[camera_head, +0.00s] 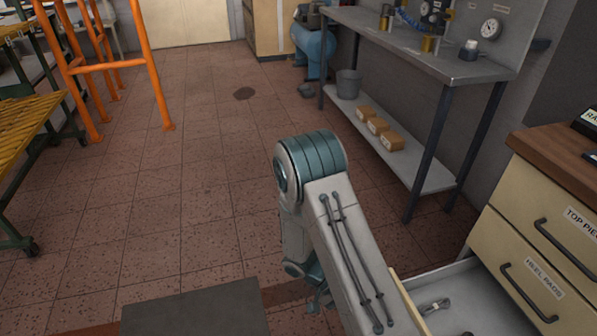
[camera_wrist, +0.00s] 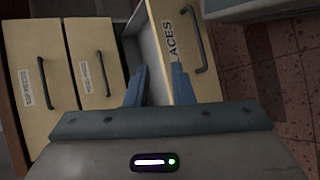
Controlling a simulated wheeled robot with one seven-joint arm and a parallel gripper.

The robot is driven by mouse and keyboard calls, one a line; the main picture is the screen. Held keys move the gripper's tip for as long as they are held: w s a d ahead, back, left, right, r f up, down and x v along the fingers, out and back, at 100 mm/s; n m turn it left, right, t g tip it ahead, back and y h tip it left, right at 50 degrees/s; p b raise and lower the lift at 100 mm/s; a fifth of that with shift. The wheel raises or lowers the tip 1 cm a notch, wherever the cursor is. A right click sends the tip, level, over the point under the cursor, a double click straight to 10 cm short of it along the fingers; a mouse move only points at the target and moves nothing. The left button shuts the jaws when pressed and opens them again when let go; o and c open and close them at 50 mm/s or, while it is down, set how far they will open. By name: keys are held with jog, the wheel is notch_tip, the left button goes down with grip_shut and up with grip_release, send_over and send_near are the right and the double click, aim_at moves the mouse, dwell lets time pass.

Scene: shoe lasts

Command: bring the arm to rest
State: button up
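My arm (camera_head: 335,230) reaches up and bends over in the head view, with its elbow high over the tiled floor. Beyond the fingers is an open drawer (camera_wrist: 174,45) whose front label reads "ACES" in the part that shows. I cannot tell whether the fingers touch it. The open drawer also shows in the head view (camera_head: 462,292), with a small item (camera_head: 435,305) inside; my arm hides part of it.
Closed drawers labelled "TOP PIECES" (camera_head: 550,222) and "HEEL PADS" (camera_head: 530,284) stand at right under a wooden top (camera_head: 558,152). A grey workbench (camera_head: 430,58) with boxes (camera_head: 378,127) on its lower shelf is behind. An orange frame (camera_head: 110,65) stands at left. The middle floor is clear.

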jog(key=s+r+t+y+p, duration=0.2)
jog(key=r+p, duration=0.4)
jog(key=r, duration=1)
jog(key=s+r+n+t+y+p, duration=0.1)
jog(key=r+t+y+p, duration=0.2)
jog(key=r, duration=1.3)
jog(key=s+a+r+n+t+y+p, duration=0.1)
jog(key=r+y+p, duration=0.4)
jog(key=r, duration=1.2)
jog(key=s+t+p, duration=0.1)
jog(key=p, duration=0.3)
jog(key=shift+s+t+y+p, duration=0.3)
jog(key=shift+t+p, duration=0.05)
jog(key=shift+t, duration=0.05)
jog(key=shift+a, duration=0.1)
